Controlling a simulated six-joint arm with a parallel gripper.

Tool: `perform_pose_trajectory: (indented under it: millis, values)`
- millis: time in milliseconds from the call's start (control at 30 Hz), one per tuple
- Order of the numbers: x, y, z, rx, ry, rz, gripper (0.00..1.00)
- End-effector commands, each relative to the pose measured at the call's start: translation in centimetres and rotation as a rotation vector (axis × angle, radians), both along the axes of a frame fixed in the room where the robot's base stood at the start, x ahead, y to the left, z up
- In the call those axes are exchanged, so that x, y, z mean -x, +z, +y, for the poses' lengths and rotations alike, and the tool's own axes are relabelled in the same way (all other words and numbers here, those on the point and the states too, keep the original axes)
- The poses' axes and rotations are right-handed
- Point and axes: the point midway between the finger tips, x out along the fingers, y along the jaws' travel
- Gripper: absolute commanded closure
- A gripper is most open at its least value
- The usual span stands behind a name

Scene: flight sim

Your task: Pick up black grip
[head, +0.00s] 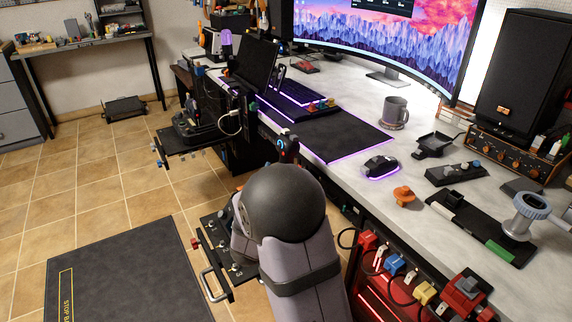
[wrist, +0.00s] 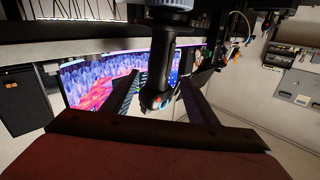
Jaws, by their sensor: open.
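The black grip (wrist: 158,70) is a dark stick handle with coloured buttons on its head. In the wrist view it hangs down from a blue-grey collar at the top edge. My gripper (wrist: 161,84) is open, with one dark finger on each side of the grip and visible gaps between. I cannot tell how deep the grip sits between the fingers. In the head view the grip's head (head: 288,146), with a blue ring, shows just beyond my arm. My arm hides the gripper and the lower part of the grip there.
The desk (head: 360,185) runs along the right with a mouse (head: 380,165), a mug (head: 394,111) and a desk mat (head: 335,133). A stand with a blue-grey ring (head: 531,207) is at far right. A panel with a metal handle (head: 214,285) is left of my arm.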

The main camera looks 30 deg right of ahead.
Motion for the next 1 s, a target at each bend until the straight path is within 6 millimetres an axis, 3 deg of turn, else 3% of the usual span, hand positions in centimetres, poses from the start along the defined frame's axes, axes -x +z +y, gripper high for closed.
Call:
perform_pose_trajectory:
  millis: [333,700,1000]
  values:
    - [-1.0,-0.1,-1.2,-0.001,-0.001,0.002,0.47]
    - [-3.8,-0.1,-4.3,-0.002,-0.001,0.002,0.47]
    - [-4.1,0.0,-4.6,-0.001,0.001,0.003,0.47]
